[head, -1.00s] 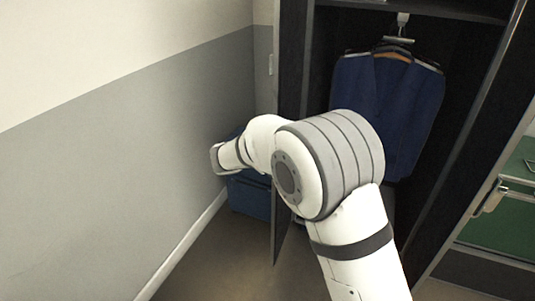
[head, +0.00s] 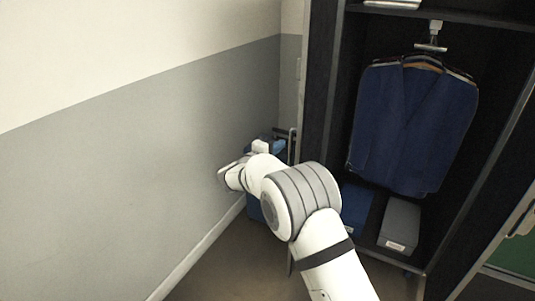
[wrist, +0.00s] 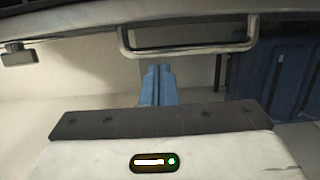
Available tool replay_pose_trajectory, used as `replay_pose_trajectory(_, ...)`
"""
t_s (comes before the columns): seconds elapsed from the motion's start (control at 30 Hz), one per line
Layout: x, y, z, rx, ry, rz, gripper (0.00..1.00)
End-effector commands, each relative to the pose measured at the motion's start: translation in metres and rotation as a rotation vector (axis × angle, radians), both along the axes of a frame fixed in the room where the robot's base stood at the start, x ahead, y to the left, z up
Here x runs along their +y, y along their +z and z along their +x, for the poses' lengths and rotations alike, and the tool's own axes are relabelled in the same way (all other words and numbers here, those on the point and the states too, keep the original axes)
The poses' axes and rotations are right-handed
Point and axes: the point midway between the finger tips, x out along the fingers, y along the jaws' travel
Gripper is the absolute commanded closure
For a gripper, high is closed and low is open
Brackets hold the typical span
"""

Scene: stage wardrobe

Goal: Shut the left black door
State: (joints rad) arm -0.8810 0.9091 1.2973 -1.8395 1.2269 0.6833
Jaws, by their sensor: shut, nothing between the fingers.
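The left black door (head: 318,85) stands open at the wardrobe's left side, seen nearly edge-on in the head view. My arm hides its lower part. A silver bar handle (wrist: 188,50) on a dark panel crosses the top of the wrist view; it looks like this door's handle. My gripper (wrist: 157,70) is shut and empty, its blue fingers together just below the handle in the picture. I cannot tell whether they touch it. In the head view my arm reaches to the left of the door, and the fingertips are not clear.
The open wardrobe holds a blue jacket (head: 413,125) on a hanger, with a grey box (head: 400,222) on its floor. A grey and cream wall (head: 130,150) runs along the left. Something blue (wrist: 280,75) stands behind the door, at the right of the wrist view.

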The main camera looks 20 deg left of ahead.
Motion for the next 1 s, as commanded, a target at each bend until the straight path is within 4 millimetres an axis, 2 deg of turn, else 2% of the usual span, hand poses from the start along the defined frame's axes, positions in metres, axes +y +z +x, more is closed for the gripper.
replay_pose_trajectory(0.1, -0.018, 0.000, -0.002, 0.001, -0.001, -0.002, 1.00)
replay_pose_trajectory(0.3, -0.035, 0.000, -0.002, 0.001, -0.001, -0.001, 1.00)
replay_pose_trajectory(0.7, -0.036, 0.000, -0.002, 0.001, -0.002, 0.000, 1.00)
replay_pose_trajectory(0.87, -0.044, -0.001, -0.001, 0.001, 0.002, 0.000, 1.00)
replay_pose_trajectory(1.0, -0.061, -0.003, 0.003, 0.001, 0.016, -0.001, 1.00)
